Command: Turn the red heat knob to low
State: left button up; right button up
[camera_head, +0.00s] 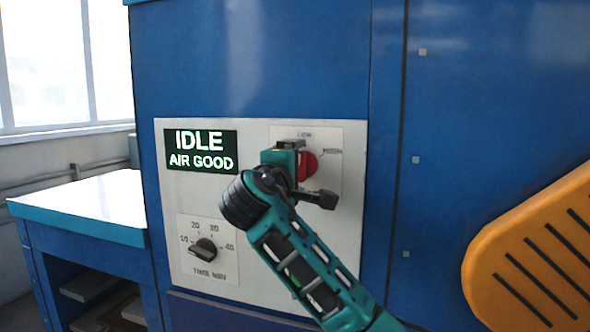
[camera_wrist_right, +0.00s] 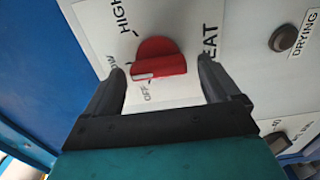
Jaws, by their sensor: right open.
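The red heat knob (camera_head: 308,164) is on the white control panel, partly hidden behind my right gripper (camera_head: 303,172) in the head view. In the right wrist view the knob (camera_wrist_right: 160,56) lies between the two spread fingertips of my right gripper (camera_wrist_right: 162,70), with a gap on each side. A white line marks one end of the knob's bar, pointing left in that view, near the OFF label (camera_wrist_right: 148,92) and the partly hidden LOW label (camera_wrist_right: 113,58). HIGH (camera_wrist_right: 123,15) is higher up. My left gripper is not in view.
The panel (camera_head: 180,195) has a screen (camera_head: 201,151) reading IDLE, AIR GOOD, and a black timer knob (camera_head: 203,250) below. An orange slotted guard (camera_head: 535,255) sticks out at right. A white-topped table (camera_head: 85,200) stands at left.

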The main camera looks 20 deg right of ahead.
jog(key=b+v, duration=0.1)
jog(key=v, duration=1.2)
notch_tip(320, 180, down, 32)
jog(key=d+g+y, duration=0.1)
jog(key=g+y, duration=0.1)
jog(key=y, duration=0.7)
jog(key=s+d+f+m+g+y, duration=0.1)
jog(key=s+d+f+m, duration=0.2)
jog(key=s+f, duration=0.6)
jog(key=s+d+f+m+g+y, duration=0.1)
jog(key=s+f+m, duration=0.4)
jog(key=s+f, duration=0.5)
jog(key=s+d+y, duration=0.1)
jog(key=s+d, duration=0.1)
jog(key=shift+s+d+f+m, duration=0.25)
jog(key=shift+s+f+m, duration=0.05)
jog(key=shift+s+f, duration=0.05)
jog(key=shift+o, duration=0.3)
